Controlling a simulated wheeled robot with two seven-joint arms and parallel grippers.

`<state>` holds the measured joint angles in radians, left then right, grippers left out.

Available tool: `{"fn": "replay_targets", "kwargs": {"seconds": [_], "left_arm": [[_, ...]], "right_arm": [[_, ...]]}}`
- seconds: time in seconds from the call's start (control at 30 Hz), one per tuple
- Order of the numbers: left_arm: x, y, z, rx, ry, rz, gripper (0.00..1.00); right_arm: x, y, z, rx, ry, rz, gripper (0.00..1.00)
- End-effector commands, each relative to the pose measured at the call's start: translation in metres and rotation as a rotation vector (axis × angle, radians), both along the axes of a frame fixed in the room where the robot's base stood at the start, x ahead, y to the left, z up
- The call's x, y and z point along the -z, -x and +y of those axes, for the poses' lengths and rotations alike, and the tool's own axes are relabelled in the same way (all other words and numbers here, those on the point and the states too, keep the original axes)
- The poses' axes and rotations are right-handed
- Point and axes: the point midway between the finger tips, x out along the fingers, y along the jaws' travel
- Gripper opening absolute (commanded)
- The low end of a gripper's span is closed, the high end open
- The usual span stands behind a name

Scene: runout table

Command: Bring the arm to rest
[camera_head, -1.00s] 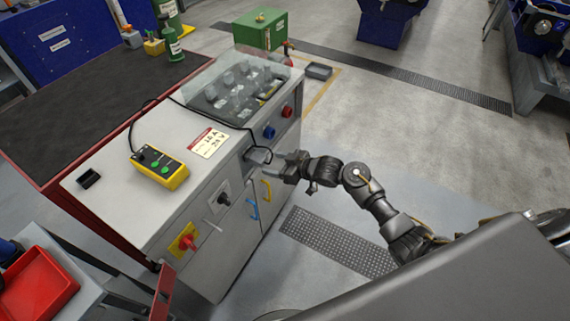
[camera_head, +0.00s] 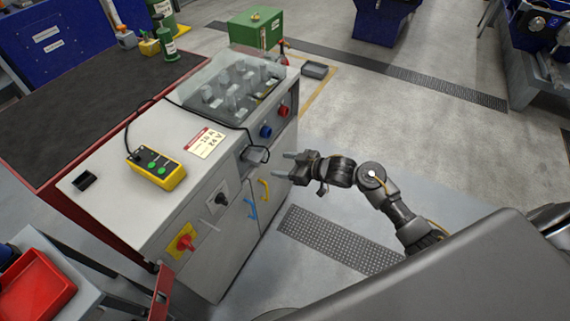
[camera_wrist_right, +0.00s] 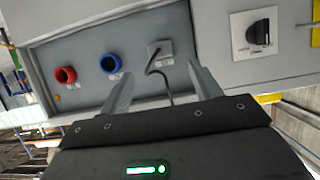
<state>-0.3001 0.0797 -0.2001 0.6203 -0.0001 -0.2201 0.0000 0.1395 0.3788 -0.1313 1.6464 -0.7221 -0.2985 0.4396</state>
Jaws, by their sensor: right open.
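My right arm (camera_head: 392,205) reaches in from the lower right of the head view. Its gripper (camera_head: 288,165) is open and empty, a short way off the front of the grey cabinet (camera_head: 222,228). The wrist view shows the two fingers (camera_wrist_right: 160,88) spread apart with nothing between them but a black cable behind. A grey plug (camera_wrist_right: 160,52) with this cable sits in the cabinet front beyond the fingers; it also shows in the head view (camera_head: 255,154). My left gripper is not in view.
The cabinet front carries red (camera_head: 283,111) and blue (camera_head: 265,131) sockets, a black rotary switch (camera_wrist_right: 258,33) and a red knob (camera_head: 185,243). A yellow control box (camera_head: 157,169) lies on top. A red tray (camera_head: 35,287) is at lower left. Floor at right is open.

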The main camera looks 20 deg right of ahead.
Motion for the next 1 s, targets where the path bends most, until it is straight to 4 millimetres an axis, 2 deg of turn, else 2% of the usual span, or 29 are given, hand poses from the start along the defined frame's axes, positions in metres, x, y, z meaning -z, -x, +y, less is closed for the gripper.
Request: {"fn": "replay_targets", "kwargs": {"seconds": [0.57,0.63,0.67,0.73,0.77,0.8,0.87,0.9,0.97,1.0], "left_arm": [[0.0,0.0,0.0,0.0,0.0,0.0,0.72],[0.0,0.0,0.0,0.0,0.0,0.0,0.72],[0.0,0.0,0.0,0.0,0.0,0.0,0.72],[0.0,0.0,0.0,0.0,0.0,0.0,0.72],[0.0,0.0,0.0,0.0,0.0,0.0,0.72],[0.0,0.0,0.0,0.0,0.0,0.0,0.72],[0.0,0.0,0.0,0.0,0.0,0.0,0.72],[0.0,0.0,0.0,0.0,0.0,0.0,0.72],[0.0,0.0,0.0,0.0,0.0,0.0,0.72],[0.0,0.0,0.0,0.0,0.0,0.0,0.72]], "right_arm": [[0.0,0.0,0.0,-0.007,0.011,-0.011,0.63],[0.002,-0.006,-0.007,0.009,0.038,-0.04,0.63],[0.01,-0.01,-0.015,0.03,0.052,-0.04,0.63],[0.038,-0.018,-0.035,0.094,0.08,-0.018,0.63],[0.057,-0.018,-0.043,0.125,0.091,0.003,0.63],[0.084,-0.013,-0.053,0.166,0.107,0.037,0.63],[0.128,0.001,-0.067,0.224,0.138,0.1,0.63],[0.157,0.014,-0.075,0.26,0.159,0.144,0.63],[0.199,0.038,-0.086,0.305,0.192,0.211,0.63],[0.225,0.057,-0.091,0.331,0.213,0.257,0.63]]}}
